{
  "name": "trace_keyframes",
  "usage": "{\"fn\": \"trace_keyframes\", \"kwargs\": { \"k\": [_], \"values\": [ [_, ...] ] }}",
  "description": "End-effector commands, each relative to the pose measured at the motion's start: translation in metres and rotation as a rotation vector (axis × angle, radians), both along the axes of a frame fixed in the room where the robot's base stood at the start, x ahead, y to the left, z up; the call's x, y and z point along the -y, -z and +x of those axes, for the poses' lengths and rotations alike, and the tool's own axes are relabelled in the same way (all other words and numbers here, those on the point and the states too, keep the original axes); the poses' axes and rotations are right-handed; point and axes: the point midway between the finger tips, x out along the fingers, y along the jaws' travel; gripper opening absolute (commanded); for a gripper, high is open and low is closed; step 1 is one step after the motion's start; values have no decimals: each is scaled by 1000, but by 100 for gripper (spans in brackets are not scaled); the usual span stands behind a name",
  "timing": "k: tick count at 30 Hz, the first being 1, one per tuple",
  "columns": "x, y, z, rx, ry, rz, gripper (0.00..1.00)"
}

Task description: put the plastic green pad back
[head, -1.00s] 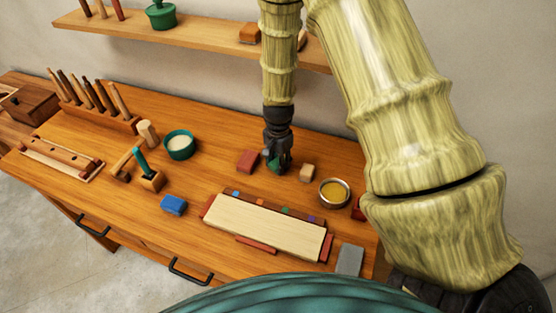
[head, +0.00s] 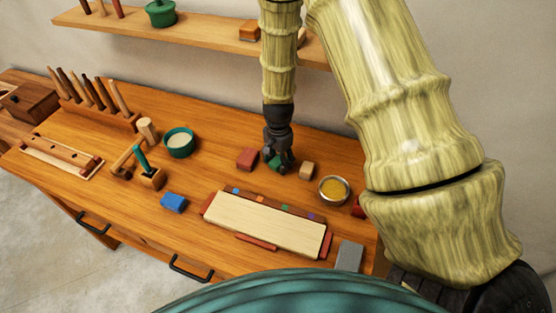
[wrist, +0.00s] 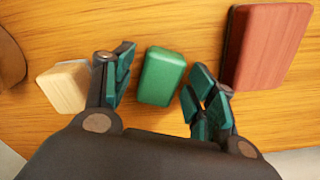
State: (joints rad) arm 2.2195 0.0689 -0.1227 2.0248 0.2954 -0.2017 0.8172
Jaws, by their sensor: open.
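The green pad (wrist: 161,76) lies on the workbench top, a small rounded block in the wrist view. In the head view the green pad (head: 274,162) is partly hidden behind my gripper (head: 278,163). In the wrist view my gripper (wrist: 160,92) is open, with one finger on each side of the pad and a gap on both sides. The board with a row of coloured markers (head: 262,203) along its back edge lies in front of the pad.
A red block (head: 247,159) and a tan block (head: 307,171) lie close on either side of the pad. A metal bowl of yellow stuff (head: 334,190) stands to the right. A blue block (head: 173,203) lies left of the board. A shelf (head: 190,34) hangs behind.

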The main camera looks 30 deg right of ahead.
Motion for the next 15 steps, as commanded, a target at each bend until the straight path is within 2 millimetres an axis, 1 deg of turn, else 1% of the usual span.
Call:
{"fn": "trace_keyframes", "kwargs": {
  "k": [5, 15],
  "values": [
    [0, -12, 1, 2, -1, 0, 57],
    [0, -50, 1, 3, -1, -1, 57]
  ]
}}
